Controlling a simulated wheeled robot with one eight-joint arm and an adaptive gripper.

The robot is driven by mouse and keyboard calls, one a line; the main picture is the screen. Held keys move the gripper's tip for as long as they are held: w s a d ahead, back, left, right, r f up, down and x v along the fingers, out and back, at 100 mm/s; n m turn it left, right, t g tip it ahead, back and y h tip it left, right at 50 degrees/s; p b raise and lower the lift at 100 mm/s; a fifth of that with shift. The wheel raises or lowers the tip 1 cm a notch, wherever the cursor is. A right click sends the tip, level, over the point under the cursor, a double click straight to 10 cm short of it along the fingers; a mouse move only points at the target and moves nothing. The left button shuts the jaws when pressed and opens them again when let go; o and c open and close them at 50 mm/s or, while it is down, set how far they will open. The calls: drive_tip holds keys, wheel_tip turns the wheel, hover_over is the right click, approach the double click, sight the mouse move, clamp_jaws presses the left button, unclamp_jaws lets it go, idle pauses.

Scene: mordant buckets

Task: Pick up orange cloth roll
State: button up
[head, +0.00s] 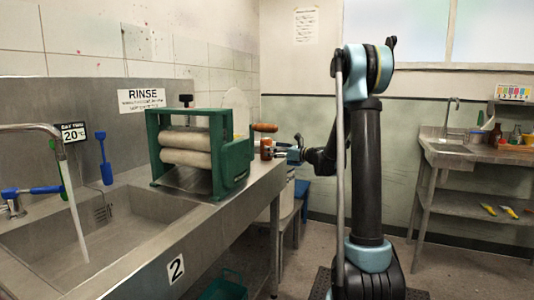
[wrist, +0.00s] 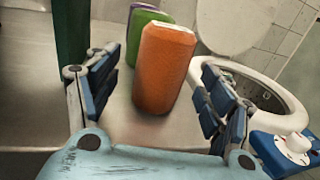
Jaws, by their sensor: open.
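The orange cloth roll (wrist: 162,70) stands upright on the steel surface, in the middle of the wrist view. It also shows small in the head view (head: 266,148), by the sink's far end. My gripper (wrist: 158,82) is open, with one finger on each side of the roll and a visible gap on both sides. In the head view my gripper (head: 281,153) is low at the counter's far end, just right of the roll. The roll's contact with the surface is partly hard to judge.
A green roll (wrist: 150,18) and a purple roll (wrist: 137,8) stand close behind the orange one. The green roller press (head: 228,160) stands on the sink counter. A tap runs at left.

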drive_tip(key=shift+x, duration=2.65)
drive_tip(key=shift+w+r, duration=0.1)
drive_tip(key=shift+r, duration=0.05)
drive_tip(key=c, duration=1.2)
